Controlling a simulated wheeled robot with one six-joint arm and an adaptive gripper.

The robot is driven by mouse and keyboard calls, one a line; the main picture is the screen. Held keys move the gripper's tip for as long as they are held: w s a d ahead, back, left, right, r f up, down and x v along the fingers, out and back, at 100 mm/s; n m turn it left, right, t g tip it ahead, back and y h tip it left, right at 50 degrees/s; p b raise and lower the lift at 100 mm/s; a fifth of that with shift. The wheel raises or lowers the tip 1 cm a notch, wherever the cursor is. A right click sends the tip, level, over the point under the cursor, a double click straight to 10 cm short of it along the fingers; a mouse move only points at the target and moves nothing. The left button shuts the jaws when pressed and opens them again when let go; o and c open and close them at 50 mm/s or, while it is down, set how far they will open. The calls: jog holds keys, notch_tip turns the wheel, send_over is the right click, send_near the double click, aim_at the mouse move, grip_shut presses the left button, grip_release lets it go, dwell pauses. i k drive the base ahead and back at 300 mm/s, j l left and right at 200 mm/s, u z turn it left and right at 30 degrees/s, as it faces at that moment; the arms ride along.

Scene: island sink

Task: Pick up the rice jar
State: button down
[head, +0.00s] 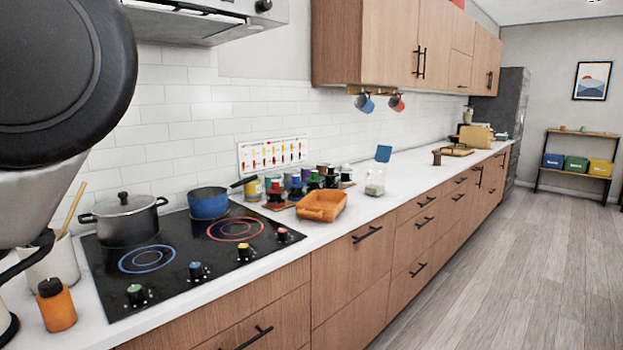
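A clear glass jar (375,184) with pale contents at the bottom stands upright on the white counter, right of the orange dish; it looks like the rice jar. The contents are too small to identify for certain. Part of my arm fills the left edge of the head view. My gripper is not in view, so its distance from the jar does not show.
An orange dish (322,205), a blue saucepan (208,203) and a grey pot (124,220) stand left of the jar. Several colourful small items crowd behind the dish. A brown mill (437,158) stands farther right. Mugs hang above. The floor (500,270) is clear.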

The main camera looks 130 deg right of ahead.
aim_at(375, 175)
jog(key=z, duration=0.45)
jog(key=j+z, duration=0.1)
jog(key=z, duration=0.85)
jog(key=j+z, duration=0.1)
jog(key=z, duration=0.85)
jog(key=i+l+z, duration=0.1)
jog(key=z, duration=2.15)
jog(key=i+l+z, duration=0.1)
jog(key=z, duration=0.2)
jog(key=i+l, duration=0.85)
jog(key=i+l+z, duration=0.1)
jog(key=i+l, duration=0.75)
jog(key=i, duration=0.25)
